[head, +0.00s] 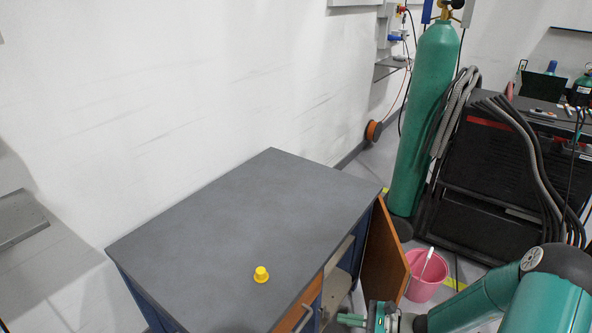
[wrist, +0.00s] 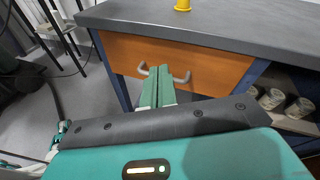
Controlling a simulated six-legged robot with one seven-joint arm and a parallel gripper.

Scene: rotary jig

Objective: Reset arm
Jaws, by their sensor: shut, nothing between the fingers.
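My gripper (wrist: 157,72) is shut and empty in the wrist view, its two green fingers side by side. They point toward the orange drawer front (wrist: 205,62) and overlap its grey handle (wrist: 180,77) in the picture; I cannot tell whether they touch it. In the head view my gripper (head: 345,320) is at the bottom edge, at the front right of the workbench (head: 200,225), partly cut off. A yellow knob-like piece (head: 261,275) stands upright on the bench top near its front edge, apart from my gripper.
An orange cabinet door (head: 383,255) stands open at the bench's right end. A pink bucket (head: 428,276), a green gas cylinder (head: 422,120) and a dark welding cart (head: 490,165) stand to the right. Several cans (wrist: 271,99) sit on the cabinet shelf. The bench top is otherwise clear.

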